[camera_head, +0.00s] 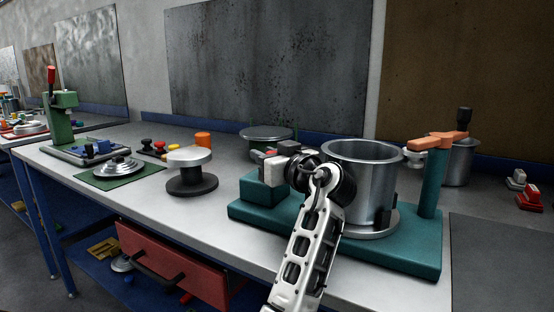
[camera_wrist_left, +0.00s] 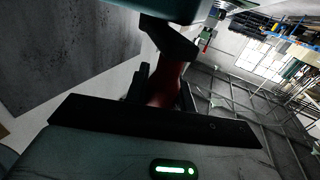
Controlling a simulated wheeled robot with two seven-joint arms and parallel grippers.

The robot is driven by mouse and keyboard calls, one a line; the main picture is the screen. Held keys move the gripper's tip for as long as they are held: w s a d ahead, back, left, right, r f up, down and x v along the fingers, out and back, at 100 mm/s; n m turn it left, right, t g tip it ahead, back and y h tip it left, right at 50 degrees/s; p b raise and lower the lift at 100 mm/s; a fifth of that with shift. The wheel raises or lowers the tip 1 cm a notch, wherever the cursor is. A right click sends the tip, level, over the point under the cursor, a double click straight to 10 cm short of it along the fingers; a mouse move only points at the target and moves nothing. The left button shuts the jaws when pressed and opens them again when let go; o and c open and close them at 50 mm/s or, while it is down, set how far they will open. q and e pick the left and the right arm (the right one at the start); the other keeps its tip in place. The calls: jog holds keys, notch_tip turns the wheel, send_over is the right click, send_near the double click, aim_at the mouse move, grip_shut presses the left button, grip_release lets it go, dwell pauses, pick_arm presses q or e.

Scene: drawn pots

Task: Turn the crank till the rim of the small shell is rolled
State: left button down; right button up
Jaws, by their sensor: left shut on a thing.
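A teal rolling machine (camera_head: 410,250) stands on the bench. A steel shell (camera_head: 362,190) sits upright on its round plate, with its open rim upward. An orange arm (camera_head: 437,141) tops the machine's post at the right. My left gripper (camera_head: 285,160) is at the machine's left block, beside the shell. In the left wrist view, it is shut on a red crank handle (camera_wrist_left: 168,86), between the dark fingers. My wrist hides most of the crank and part of the shell in the head view. I cannot tell the rim's shape closely. My right gripper is out of view.
A grey spool-like stand (camera_head: 191,170), a lidded piece on a green mat (camera_head: 120,170) and a green press (camera_head: 60,125) stand at the left. Another pot (camera_head: 460,160) is behind the machine. A red drawer (camera_head: 170,265) hangs open below the bench.

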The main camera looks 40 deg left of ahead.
pick_arm(q)
jog(key=c, duration=1.2)
grip_release()
jog(key=r, duration=0.4)
jog(key=shift+s+d+r, duration=0.2)
jog(key=shift+s+d, duration=0.05)
jog(key=shift+s, duration=0.1)
jog(key=s+d+r, duration=0.2)
jog(key=s+r, duration=0.1)
jog(key=s+d+r, duration=0.2)
jog(key=s+d, duration=0.1)
jog(key=s+d+r, duration=0.3)
jog(key=s, duration=0.1)
jog(key=shift+d+r, duration=0.2)
jog(key=shift+r, duration=0.15)
